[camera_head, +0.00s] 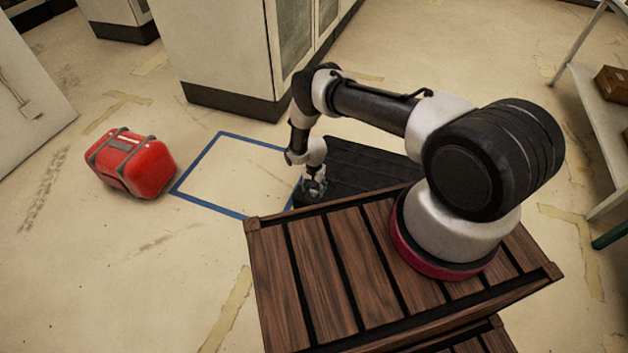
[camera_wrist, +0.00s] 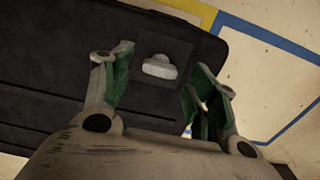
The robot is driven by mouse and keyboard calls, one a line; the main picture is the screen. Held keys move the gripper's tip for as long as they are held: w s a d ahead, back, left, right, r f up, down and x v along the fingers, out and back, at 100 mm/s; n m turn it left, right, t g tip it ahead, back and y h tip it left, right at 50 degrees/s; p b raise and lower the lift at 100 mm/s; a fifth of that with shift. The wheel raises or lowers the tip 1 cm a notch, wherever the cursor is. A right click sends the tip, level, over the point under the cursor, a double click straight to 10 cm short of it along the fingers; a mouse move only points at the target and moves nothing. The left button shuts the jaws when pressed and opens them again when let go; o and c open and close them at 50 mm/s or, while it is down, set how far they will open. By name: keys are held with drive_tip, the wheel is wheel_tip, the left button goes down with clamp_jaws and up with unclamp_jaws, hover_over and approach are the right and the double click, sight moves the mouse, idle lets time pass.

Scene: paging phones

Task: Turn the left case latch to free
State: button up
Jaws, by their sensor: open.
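The black case (camera_head: 365,168) lies on the floor beyond my wooden base, partly hidden by my arm. In the wrist view its dark lid (camera_wrist: 60,70) fills the left and middle. A small pale grey latch (camera_wrist: 159,66) sits on a dark square plate near the case's edge. My gripper (camera_wrist: 160,80) is open, with one green-padded finger to each side of the latch and a gap on both sides. No contact with the latch shows. In the head view my gripper (camera_head: 314,187) points down over the left end of the case.
A blue taped rectangle (camera_head: 215,205) on the floor borders the case's left end. A red case (camera_head: 131,163) stands further left. A white cabinet (camera_head: 225,50) is behind, and a shelf (camera_head: 600,110) stands at right. Open floor lies at front left.

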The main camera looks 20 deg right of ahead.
sight(314, 191)
wheel_tip(314, 191, up, 10)
drive_tip(key=shift+r, duration=0.25)
idle(0.4)
